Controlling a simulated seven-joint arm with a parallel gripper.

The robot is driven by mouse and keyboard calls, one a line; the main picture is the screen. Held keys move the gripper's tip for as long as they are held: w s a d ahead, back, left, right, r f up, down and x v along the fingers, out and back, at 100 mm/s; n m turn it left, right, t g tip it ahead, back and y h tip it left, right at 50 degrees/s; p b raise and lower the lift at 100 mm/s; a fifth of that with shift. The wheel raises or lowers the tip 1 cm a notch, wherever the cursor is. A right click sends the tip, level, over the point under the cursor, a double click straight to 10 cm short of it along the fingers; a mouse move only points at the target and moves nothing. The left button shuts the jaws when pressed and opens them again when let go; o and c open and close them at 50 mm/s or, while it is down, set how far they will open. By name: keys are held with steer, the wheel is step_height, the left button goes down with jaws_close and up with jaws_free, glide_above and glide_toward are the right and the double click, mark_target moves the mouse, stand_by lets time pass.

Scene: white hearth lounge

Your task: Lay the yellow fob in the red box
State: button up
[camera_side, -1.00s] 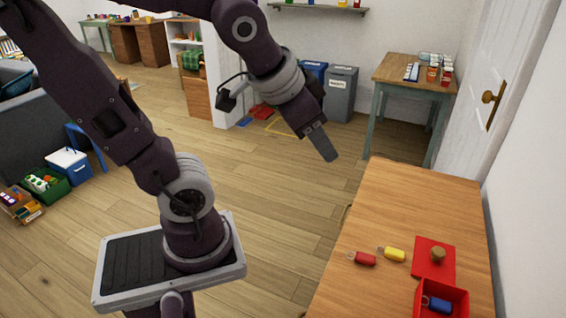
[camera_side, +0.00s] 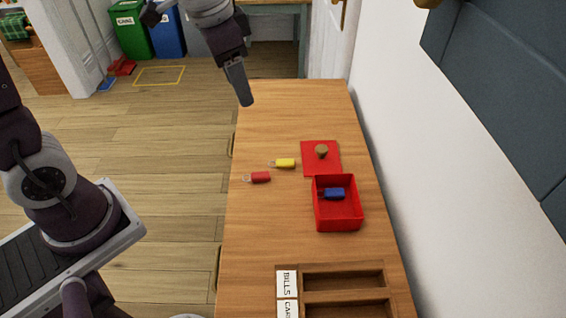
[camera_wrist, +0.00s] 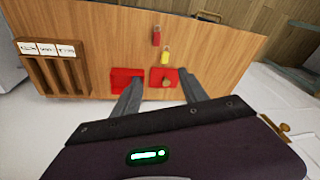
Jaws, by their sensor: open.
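The yellow fob (camera_side: 285,163) lies on the wooden table, left of the red lid; it also shows in the wrist view (camera_wrist: 165,55). The open red box (camera_side: 338,224) stands just in front of the lid, with a blue fob (camera_side: 334,193) inside. The box shows in the wrist view (camera_wrist: 119,82), its inside partly hidden by a finger. My gripper (camera_side: 243,98) hangs near the table's far left edge in the side view, apart from the fobs and box. In the wrist view its two fingers (camera_wrist: 160,76) are spread with nothing held between them.
A red fob (camera_side: 260,177) lies left of the yellow one. The red lid (camera_side: 310,168) with a brown knob lies flat behind the box. A wooden sorter (camera_side: 343,270) with white labels stands at the table's near end. The table's far part is clear.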

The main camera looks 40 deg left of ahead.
steer(key=w+f+m+g, duration=0.2)
steer(key=w+f, duration=0.6)
steer(key=f, duration=0.3)
steer(key=m, duration=0.2)
glide_toward(284, 161)
steer(key=shift+g, duration=0.4)
steer(key=f, duration=0.8)
steer(key=shift+w+f, duration=0.3)
steer(key=shift+f, duration=0.05)
jaws_close()
